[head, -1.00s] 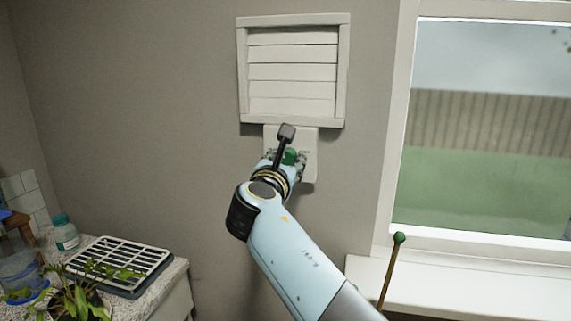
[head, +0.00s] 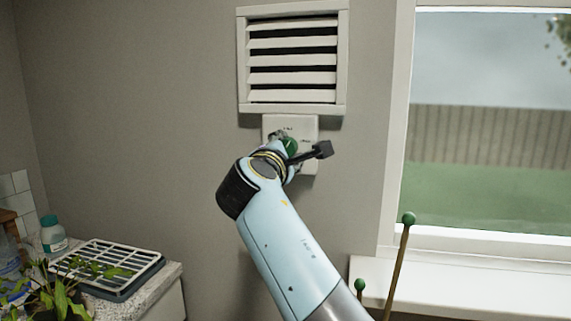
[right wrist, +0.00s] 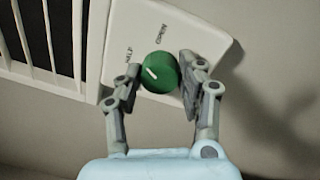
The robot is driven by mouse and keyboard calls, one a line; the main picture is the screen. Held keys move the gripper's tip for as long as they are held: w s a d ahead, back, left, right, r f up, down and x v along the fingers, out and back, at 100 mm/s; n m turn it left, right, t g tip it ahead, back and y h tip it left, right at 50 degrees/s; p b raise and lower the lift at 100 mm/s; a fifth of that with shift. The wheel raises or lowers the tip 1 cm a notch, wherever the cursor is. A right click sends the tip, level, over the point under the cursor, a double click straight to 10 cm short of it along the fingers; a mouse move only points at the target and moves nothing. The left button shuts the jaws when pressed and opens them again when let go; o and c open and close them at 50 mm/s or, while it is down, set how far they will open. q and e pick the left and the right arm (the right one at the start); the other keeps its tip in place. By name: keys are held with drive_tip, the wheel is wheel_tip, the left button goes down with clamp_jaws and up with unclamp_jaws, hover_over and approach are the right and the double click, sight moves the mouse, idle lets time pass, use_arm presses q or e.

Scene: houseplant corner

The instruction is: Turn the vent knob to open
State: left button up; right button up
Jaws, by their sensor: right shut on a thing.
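The green vent knob (right wrist: 161,73) sits on a white plate (right wrist: 175,30) with the labels HALF and OPEN beside it. Its white pointer mark lies on its left side in the right wrist view, roughly toward HALF. My right gripper (right wrist: 157,80) is shut on the knob, one finger on each side. In the head view the knob (head: 290,146) is partly hidden by my right gripper and wrist. The white louvred vent (head: 292,60) hangs above the plate, its slats tilted with dark gaps between them. My left gripper is not in view.
A window (head: 485,130) is at right above a white sill (head: 470,275). Green-tipped stakes (head: 408,219) rise in front of it. At lower left a counter holds a white slatted tray (head: 107,268), a teal-capped bottle (head: 53,236) and a leafy plant (head: 62,298). The wall left of the vent is bare.

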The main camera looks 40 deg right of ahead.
drive_tip(key=shift+f+m+g+b, duration=0.15)
drive_tip(key=shift+m+b, duration=1.6)
drive_tip(key=shift+m, duration=0.3)
drive_tip(key=shift+f+m+g+b, duration=0.1)
drive_tip(key=shift+m+g+b, duration=0.05)
drive_tip(key=shift+m+b, duration=1.75)
drive_tip(key=shift+m, duration=0.25)
